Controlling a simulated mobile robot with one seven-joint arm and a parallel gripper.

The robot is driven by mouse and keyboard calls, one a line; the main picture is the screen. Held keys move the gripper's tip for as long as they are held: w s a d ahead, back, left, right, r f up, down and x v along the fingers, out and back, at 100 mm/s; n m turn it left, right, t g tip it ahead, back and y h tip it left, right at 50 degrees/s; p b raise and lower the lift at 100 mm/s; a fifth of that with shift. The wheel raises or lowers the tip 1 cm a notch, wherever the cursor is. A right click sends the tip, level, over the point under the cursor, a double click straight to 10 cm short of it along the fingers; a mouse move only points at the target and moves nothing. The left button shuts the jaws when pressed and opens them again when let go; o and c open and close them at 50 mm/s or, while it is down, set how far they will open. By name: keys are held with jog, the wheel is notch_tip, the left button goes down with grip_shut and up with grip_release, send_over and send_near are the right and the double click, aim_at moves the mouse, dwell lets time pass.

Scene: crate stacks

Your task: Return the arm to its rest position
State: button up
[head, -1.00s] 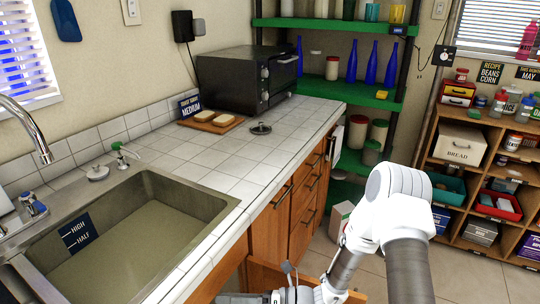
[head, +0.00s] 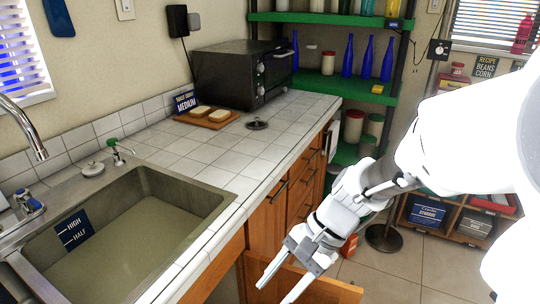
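My gripper (head: 272,294) is at the lower middle of the head view, in front of the counter and over an orange-brown wooden panel (head: 335,291). Its two grey fingers point down and left. They are spread apart, with nothing visible between them. My white arm reaches in from the right edge and hides much of the right side of the room.
The tiled counter (head: 215,161) with a sink (head: 215,203) is on the left. A black toaster oven (head: 225,78) and a board with bread (head: 205,120) stand on it. Green shelves (head: 330,88) with blue bottles stand behind. Some tiled floor (head: 400,270) is clear.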

jog(key=s+d+r+n+t+h, duration=0.4)
jog(key=d+r+n+t+h, duration=0.3)
jog(key=d+r, duration=0.45)
notch_tip(320, 180, up, 13)
jog(key=d+n+t+p, duration=0.1)
jog(key=p, duration=1.2)
jog(key=shift+a+f, duration=0.1)
